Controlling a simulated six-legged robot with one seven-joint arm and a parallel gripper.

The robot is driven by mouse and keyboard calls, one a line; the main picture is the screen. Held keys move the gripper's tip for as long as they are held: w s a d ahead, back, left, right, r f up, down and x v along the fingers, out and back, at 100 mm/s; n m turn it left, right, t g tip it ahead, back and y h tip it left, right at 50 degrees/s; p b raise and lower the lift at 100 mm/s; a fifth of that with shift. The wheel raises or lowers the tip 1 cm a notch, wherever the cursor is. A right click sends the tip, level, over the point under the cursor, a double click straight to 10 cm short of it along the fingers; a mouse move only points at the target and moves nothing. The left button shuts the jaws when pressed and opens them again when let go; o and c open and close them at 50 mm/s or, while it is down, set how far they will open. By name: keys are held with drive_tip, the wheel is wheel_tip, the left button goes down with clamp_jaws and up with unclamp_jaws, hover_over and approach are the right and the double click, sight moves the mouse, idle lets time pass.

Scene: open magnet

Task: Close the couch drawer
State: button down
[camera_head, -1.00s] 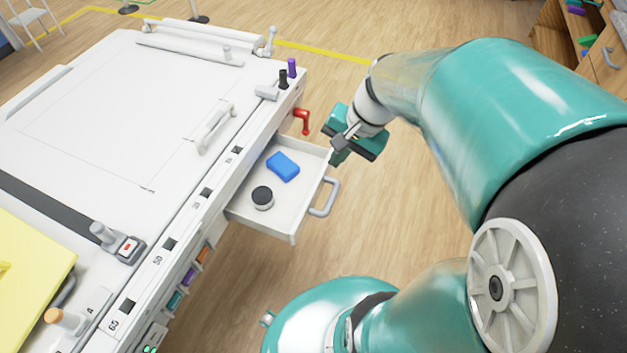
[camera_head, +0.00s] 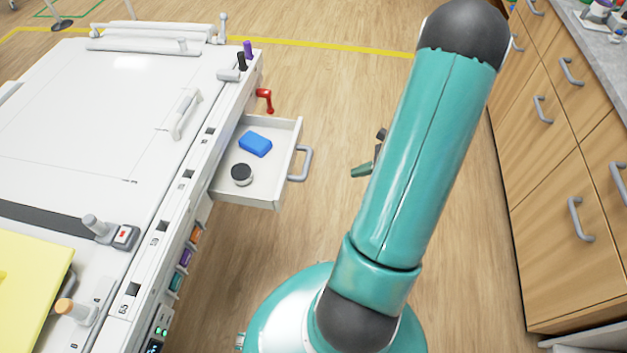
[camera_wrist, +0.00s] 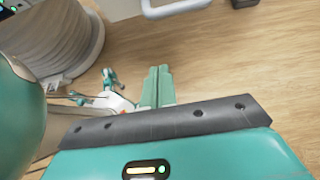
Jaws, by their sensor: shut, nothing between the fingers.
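The couch drawer (camera_head: 268,187) is pulled out from the side of the white couch (camera_head: 85,130). It holds a blue block (camera_head: 255,143) and a small round black-topped container (camera_head: 241,174). Its grey handle (camera_head: 303,163) faces right. My gripper (camera_head: 360,171) is mostly hidden behind my arm, to the right of the handle and apart from it. In the wrist view my gripper's green fingers (camera_wrist: 158,74) are together with nothing between them. A grey handle (camera_wrist: 178,7) on a white front is cut off at the top of that view.
A red crank lever (camera_head: 264,98) sticks out of the couch side just beyond the drawer. Wooden cabinets (camera_head: 565,200) with grey handles stand on the right. The wooden floor between the drawer and the cabinets is clear apart from my body.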

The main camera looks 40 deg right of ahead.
sight(248, 165)
drive_tip(key=w+a+f, duration=0.5)
drive_tip(key=w+a, duration=0.2)
drive_tip(key=w, duration=0.2)
drive_tip(key=shift+w+f, duration=0.2)
drive_tip(key=shift+f, duration=0.05)
drive_tip(key=shift+a, duration=0.15)
drive_tip(key=w+a, duration=0.4)
drive_tip(key=w, duration=0.1)
drive_tip(key=w+a, duration=0.4)
drive_tip(key=w, duration=0.1)
drive_tip(key=w+a, duration=0.4)
drive_tip(key=w, duration=0.2)
drive_tip(key=shift+w+a, duration=0.1)
drive_tip(key=shift+a, duration=0.1)
drive_tip(key=shift+w+a, duration=0.25)
drive_tip(key=shift+w, duration=0.05)
